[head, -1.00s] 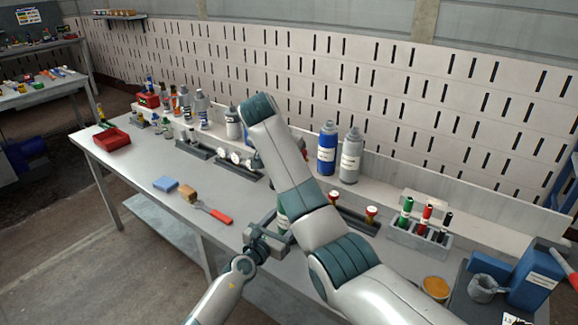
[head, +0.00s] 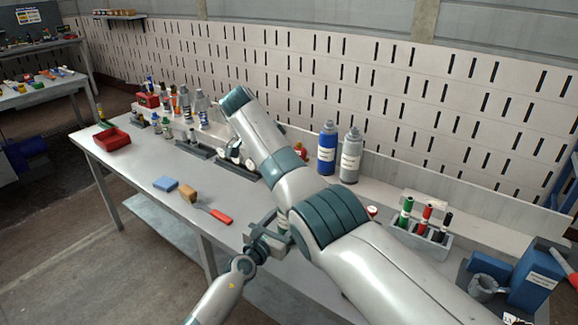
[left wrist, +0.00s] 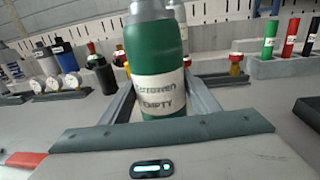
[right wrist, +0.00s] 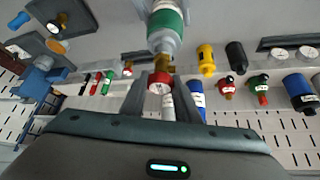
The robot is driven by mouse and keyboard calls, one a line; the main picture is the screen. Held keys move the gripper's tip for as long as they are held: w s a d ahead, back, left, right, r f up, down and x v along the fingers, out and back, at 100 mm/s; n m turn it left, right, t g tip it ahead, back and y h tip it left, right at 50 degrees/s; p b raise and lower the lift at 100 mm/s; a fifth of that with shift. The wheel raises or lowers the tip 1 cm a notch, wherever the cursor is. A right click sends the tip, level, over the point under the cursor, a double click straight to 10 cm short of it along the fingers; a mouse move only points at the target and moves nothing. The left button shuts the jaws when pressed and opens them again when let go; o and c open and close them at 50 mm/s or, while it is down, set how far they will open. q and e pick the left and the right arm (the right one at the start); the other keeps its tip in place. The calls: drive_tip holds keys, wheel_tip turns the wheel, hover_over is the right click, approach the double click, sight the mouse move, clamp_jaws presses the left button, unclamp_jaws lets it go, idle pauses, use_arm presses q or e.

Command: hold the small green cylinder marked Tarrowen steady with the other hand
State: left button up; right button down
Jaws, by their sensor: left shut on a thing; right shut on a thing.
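The small green cylinder (left wrist: 155,50) stands upright in the left wrist view. Its white label is blurred; the lower line reads EMPTY. My left gripper (head: 277,232) is shut around its body; it also shows in the left wrist view (left wrist: 157,105). In the right wrist view the cylinder (right wrist: 168,14) appears at the top, its brass valve (right wrist: 163,59) pointing at my right gripper (right wrist: 162,86). Whether gauge and valve are joined is unclear. My right arm hides my right gripper in the head view.
A rack with green, red and black tubes (head: 421,228) stands right. A blue bottle (head: 327,150) and a grey bottle (head: 351,158) stand behind my right arm.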

drive_tip(key=c, duration=1.4)
unclamp_jaws()
drive_tip(key=shift+c, duration=0.2)
drive_tip(key=shift+r, duration=1.2)
drive_tip(key=shift+n, duration=0.3)
drive_tip(key=n+t+y, duration=0.1)
drive_tip(key=n, duration=0.2)
drive_tip(key=shift+t+y, duration=0.3)
drive_tip(key=shift+t, duration=0.1)
drive_tip(key=shift+n+t+y, duration=0.3)
drive_tip(key=shift+n+y, duration=0.2)
drive_tip(key=shift+n, duration=0.7)
